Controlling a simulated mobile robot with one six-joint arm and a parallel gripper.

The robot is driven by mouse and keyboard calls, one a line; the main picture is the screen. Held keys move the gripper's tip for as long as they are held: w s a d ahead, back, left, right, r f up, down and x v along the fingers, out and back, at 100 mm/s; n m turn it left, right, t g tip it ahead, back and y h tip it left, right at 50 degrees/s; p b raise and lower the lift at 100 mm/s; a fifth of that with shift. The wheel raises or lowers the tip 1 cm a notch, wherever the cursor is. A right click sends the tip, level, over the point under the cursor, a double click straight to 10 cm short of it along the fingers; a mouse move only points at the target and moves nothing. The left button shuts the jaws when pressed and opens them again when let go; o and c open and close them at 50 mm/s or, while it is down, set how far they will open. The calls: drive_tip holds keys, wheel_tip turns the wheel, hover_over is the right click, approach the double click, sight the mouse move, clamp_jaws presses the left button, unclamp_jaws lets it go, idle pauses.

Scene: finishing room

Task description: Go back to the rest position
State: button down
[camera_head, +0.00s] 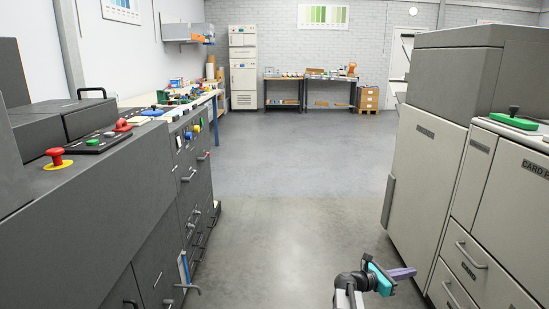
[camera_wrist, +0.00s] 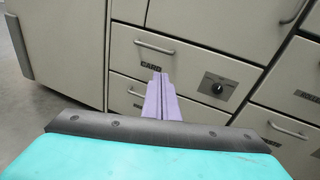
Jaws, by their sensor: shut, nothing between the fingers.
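My gripper (camera_head: 401,273) shows at the bottom right of the head view, a teal body with purple fingers pointing right toward the beige machine. In the wrist view its purple fingers (camera_wrist: 161,98) are together, with nothing between them. They point at the drawer fronts of the beige machine (camera_wrist: 205,72). The fingers look apart from the drawers, though the exact gap is hard to tell.
The beige machine (camera_head: 426,176) stands on the right and a dark grey machine (camera_head: 92,215) with a red button (camera_head: 57,157) on the left. Clear grey floor (camera_head: 290,185) runs between them. Workbenches (camera_head: 309,78) and a white cabinet (camera_head: 243,75) stand at the back.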

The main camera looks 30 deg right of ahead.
drive_tip(key=w+a+f+n+t+y+p, duration=0.1)
drive_tip(key=w+a+f+p, duration=0.2)
drive_tip(key=a, duration=0.4)
drive_tip(key=w+a+f+n+t+y+p, duration=0.1)
drive_tip(key=w+a+f+t+p, duration=0.15)
drive_tip(key=a, duration=0.45)
drive_tip(key=a+f+m+y+p, duration=0.1)
drive_tip(key=a+f+y+p, duration=0.2)
drive_tip(key=a, duration=0.5)
drive_tip(key=a+f+m+y+p, duration=0.1)
drive_tip(key=a+f+p, duration=0.3)
drive_tip(key=a, duration=0.4)
drive_tip(key=s+a+f+m+g+y+p, duration=0.1)
drive_tip(key=s+a+m, duration=0.4)
drive_tip(key=a, duration=0.5)
drive_tip(key=s+a+f+m+g+y+p, duration=0.2)
drive_tip(key=s+a+f+m+y+p, duration=0.1)
drive_tip(key=s+a+m+y, duration=0.3)
drive_tip(key=s+a+f+m+g+y+p, duration=0.1)
drive_tip(key=s+a+m, duration=0.4)
drive_tip(key=a, duration=1)
drive_tip(key=s+f+y+p, duration=0.1)
drive_tip(key=s+y, duration=0.1)
drive_tip(key=s, duration=0.1)
drive_tip(key=shift+s+f+g, duration=0.25)
drive_tip(key=shift+s+g, duration=0.1)
